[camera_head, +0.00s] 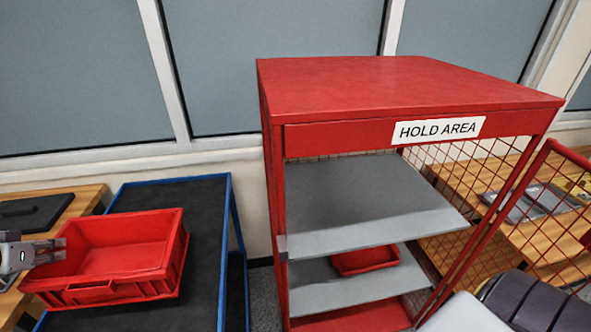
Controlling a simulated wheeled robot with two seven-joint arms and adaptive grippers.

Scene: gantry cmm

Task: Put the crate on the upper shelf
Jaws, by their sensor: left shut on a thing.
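A red open-topped crate (110,262) is at the lower left, above or on the black top of a blue-edged cart; I cannot tell whether it touches. It looks empty. My left gripper (50,252) is shut on the crate's left wall. A red cabinet (400,88) labelled HOLD AREA stands open at the front, with mesh sides. Its grey upper shelf (360,205) is bare. A lower grey shelf (330,286) holds a red tray (364,259). My right gripper is not in view.
The blue-edged cart (180,215) stands left of the cabinet, with a narrow gap between them. A red mesh door (545,215) is swung open at the right. Wooden benches stand at the far left (70,200) and behind the mesh.

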